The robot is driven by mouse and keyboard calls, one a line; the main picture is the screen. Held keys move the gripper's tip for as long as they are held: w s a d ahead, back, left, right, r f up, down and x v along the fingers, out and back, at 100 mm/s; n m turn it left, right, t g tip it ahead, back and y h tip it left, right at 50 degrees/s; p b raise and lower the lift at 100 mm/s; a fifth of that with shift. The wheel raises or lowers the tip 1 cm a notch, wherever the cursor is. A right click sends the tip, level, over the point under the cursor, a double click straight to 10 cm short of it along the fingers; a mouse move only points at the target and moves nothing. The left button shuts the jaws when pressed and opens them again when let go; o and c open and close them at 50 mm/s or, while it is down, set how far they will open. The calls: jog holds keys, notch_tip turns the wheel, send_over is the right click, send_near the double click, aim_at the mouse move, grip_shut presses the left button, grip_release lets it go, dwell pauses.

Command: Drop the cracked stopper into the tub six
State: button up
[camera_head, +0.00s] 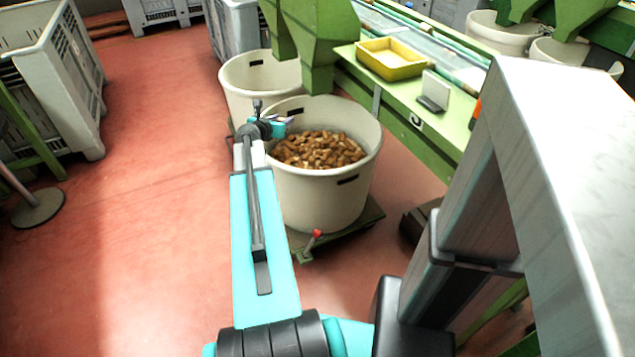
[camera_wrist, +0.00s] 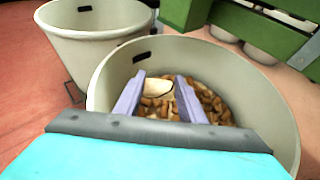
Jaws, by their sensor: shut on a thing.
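In the head view the held stopper cannot be told apart. No number shows on the tub, so I cannot tell whether it is tub six.
A second cream tub (camera_head: 240,100) stands behind and left; its inside is mostly hidden. A green bench with a yellow tray (camera_head: 392,60) is at right.

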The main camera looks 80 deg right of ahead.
dwell(0.3)
jog(key=o, duration=1.1)
jog(key=shift+f, duration=0.1)
jog(key=shift+a, duration=0.1)
jog(key=shift+p+v, duration=0.85)
jog(key=shift+v, duration=6.05)
